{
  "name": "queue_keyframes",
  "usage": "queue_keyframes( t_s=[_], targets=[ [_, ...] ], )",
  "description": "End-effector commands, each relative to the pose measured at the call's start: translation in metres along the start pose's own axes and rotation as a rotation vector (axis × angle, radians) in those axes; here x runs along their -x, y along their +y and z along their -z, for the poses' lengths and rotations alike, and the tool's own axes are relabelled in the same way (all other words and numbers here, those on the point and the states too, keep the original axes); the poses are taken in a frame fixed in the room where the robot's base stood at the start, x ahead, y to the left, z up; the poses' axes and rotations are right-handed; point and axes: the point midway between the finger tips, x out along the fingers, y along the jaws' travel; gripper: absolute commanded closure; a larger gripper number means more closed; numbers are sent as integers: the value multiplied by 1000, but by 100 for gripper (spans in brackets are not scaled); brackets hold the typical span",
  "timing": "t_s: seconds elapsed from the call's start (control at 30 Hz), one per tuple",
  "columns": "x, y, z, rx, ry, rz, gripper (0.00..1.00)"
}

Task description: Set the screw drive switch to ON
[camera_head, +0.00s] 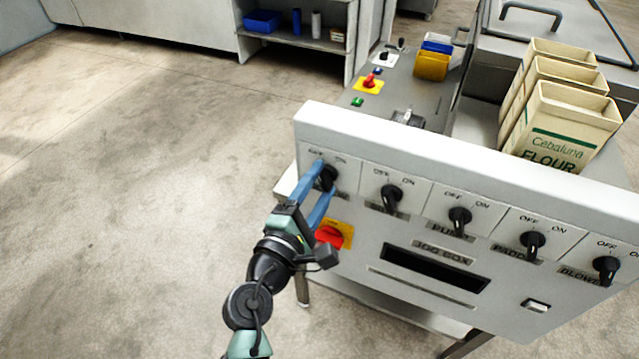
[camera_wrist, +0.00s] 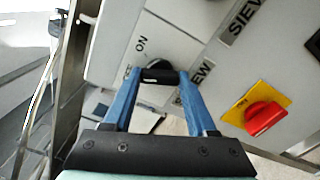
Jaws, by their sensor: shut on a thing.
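The screw drive switch (camera_head: 328,178) is a black rotary knob at the far left of the slanted front panel (camera_head: 370,270). It shows at the top centre of the wrist view (camera_wrist: 160,76), with ON beside it, OFF partly hidden and a label ending in "EW". My gripper (camera_head: 325,180) has its two blue fingers on either side of the knob, shut on its black handle; the fingers also show in the wrist view (camera_wrist: 159,80). The fingers cover part of the knob and label, so I cannot tell exactly which mark it points to.
A red knob on a yellow plate (camera_head: 330,236) sits just below the switch, close to my fingers. Several similar black switches (camera_head: 460,218) line the panel to the right. Flour bags (camera_head: 560,125) stand behind the panel. The floor at left is clear.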

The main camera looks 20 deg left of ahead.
Motion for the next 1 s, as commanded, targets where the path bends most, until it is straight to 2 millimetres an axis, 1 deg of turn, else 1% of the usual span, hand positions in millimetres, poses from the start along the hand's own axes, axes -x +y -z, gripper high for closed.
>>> queue_keyframes(
  t_s=[0.03, 0.07, 0.27, 0.47, 1.0],
  targets=[
    [0, 0, 0, 0, 0, 0, 95],
    [0, 0, 0, 0, 0, 0, 98],
    [0, -1, 0, -16, 0, 0, 98],
    [0, -2, 1, -95, -1, 0, 98],
    [0, -3, 2, -531, 1, -1, 98]
  ],
)
